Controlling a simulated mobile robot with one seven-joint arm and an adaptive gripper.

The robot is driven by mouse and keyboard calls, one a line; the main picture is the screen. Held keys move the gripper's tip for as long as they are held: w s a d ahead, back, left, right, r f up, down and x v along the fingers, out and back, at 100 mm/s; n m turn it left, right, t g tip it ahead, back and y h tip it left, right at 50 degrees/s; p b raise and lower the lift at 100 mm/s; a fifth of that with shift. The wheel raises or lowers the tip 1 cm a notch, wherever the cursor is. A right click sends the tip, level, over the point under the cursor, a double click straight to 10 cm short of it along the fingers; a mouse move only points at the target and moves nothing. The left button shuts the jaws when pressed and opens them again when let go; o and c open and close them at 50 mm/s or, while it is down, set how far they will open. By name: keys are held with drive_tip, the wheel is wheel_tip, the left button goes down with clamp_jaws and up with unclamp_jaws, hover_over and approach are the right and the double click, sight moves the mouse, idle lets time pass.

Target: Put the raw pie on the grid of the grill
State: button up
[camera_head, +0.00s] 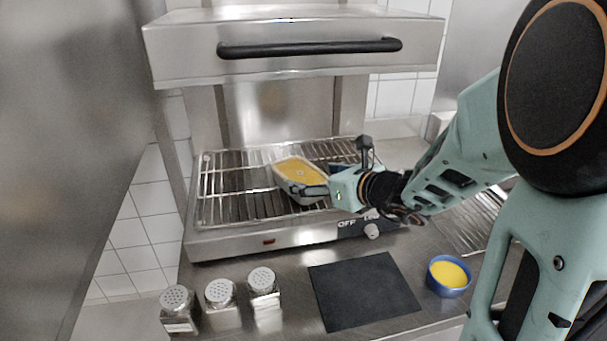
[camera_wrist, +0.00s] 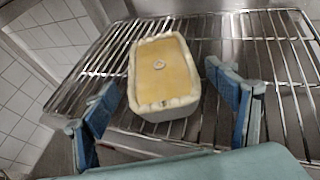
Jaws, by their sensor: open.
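The raw pie (camera_head: 298,171) is a yellow filling with a pale crust in a light rectangular dish. It rests on the wire grid (camera_head: 235,205) of the grill (camera_head: 262,243), right of the grid's middle in the head view. In the wrist view the pie (camera_wrist: 163,72) shows whole, with a small round mark on top, and the grid (camera_wrist: 270,60) lies under it. My gripper (camera_head: 322,188) is at the pie's near right side. In the wrist view its blue fingers (camera_wrist: 168,112) are spread wide on either side of the dish's near end, with gaps visible.
The grill's raised hood (camera_head: 300,65) with a black handle hangs above the grid. Several shakers (camera_head: 220,293), a dark mat (camera_head: 364,290) and a blue bowl with yellow contents (camera_head: 448,276) stand on the counter in front. The grid's left part is free.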

drive_tip(key=v, duration=0.5)
drive_tip(key=shift+s+d+r, duration=0.15)
drive_tip(key=shift+s+d, duration=0.05)
drive_tip(key=shift+s, duration=0.1)
